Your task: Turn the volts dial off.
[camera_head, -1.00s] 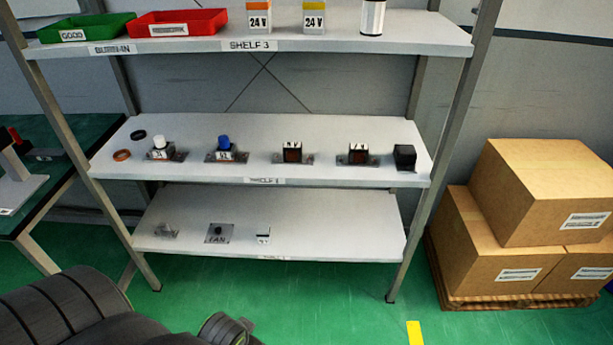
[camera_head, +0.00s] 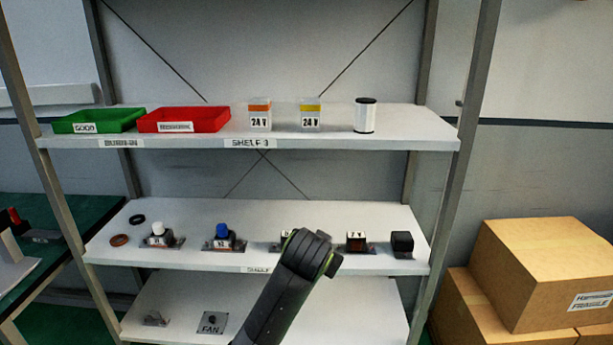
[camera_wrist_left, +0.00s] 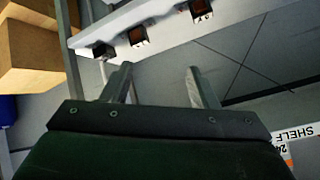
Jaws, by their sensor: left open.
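Two knobs stand on small bases on the middle shelf in the head view: a white knob (camera_head: 158,229) and a blue knob (camera_head: 222,230). Their labels are too small to read, so I cannot tell which is the volts dial. My left gripper (camera_wrist_left: 162,88) is open and empty in the left wrist view, its two fingers apart. That view shows two dark red display units (camera_wrist_left: 138,36) and a black cube (camera_wrist_left: 103,49) beyond the fingers, but neither knob. In the head view a dark arm link of mine partly hides one display unit. My right gripper is not in view.
The middle shelf (camera_head: 375,213) also holds a second display unit (camera_head: 356,241) and two rings. Above are a green tray (camera_head: 99,121), a red tray (camera_head: 184,120), two 24 V blocks and a white cylinder. Below lies a FAN plate (camera_head: 212,323). Cardboard boxes (camera_head: 546,272) stand right.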

